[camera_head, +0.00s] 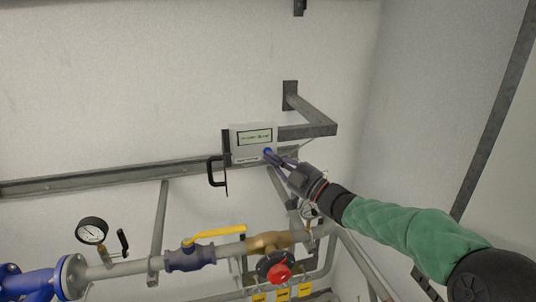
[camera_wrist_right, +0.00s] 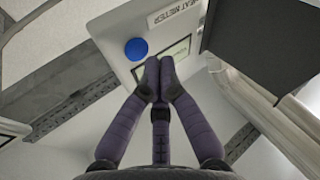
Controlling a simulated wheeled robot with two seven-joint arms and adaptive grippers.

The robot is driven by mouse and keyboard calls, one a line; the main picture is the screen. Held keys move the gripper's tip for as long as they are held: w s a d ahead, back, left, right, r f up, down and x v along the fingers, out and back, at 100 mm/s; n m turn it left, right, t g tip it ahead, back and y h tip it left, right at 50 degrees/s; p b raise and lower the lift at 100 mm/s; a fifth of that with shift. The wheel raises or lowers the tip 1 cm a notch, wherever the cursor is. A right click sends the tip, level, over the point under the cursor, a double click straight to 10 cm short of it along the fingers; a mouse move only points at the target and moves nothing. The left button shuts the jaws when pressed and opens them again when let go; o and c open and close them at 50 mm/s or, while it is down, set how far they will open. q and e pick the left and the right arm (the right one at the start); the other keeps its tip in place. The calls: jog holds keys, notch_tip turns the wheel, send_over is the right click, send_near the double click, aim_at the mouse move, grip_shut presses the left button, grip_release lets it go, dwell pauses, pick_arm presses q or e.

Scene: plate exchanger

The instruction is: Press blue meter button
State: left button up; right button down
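The heat meter (camera_head: 254,140) is a white box with a display, fixed to the grey rail on the wall. Its blue button (camera_head: 267,151) is at the lower right of its front. In the right wrist view the blue button (camera_wrist_right: 136,49) shows clear, just left of the fingertips. My right gripper (camera_head: 272,158) has its fingers drawn together at the meter's front, close to the button; its fingertips (camera_wrist_right: 158,72) meet with nothing visible between them. I cannot tell if they touch the meter's face. My left gripper is not in view.
A black handle (camera_head: 214,171) sticks out left of the meter. Below run pipes with a yellow lever valve (camera_head: 216,235), a pressure gauge (camera_head: 92,230) and a red knob (camera_head: 278,273). A grey bracket (camera_head: 310,131) juts from the wall at the right.

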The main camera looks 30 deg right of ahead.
jog(key=shift+s+a+b, duration=0.2)
jog(key=shift+s+b, duration=0.1)
jog(key=shift+s, duration=0.5)
jog(key=shift+s+a+b, duration=0.2)
jog(key=shift+s+b, duration=0.1)
jog(key=shift+s, duration=0.55)
jog(key=shift+s+a+b, duration=0.2)
jog(key=shift+s+b, duration=0.1)
jog(key=shift+s, duration=0.5)
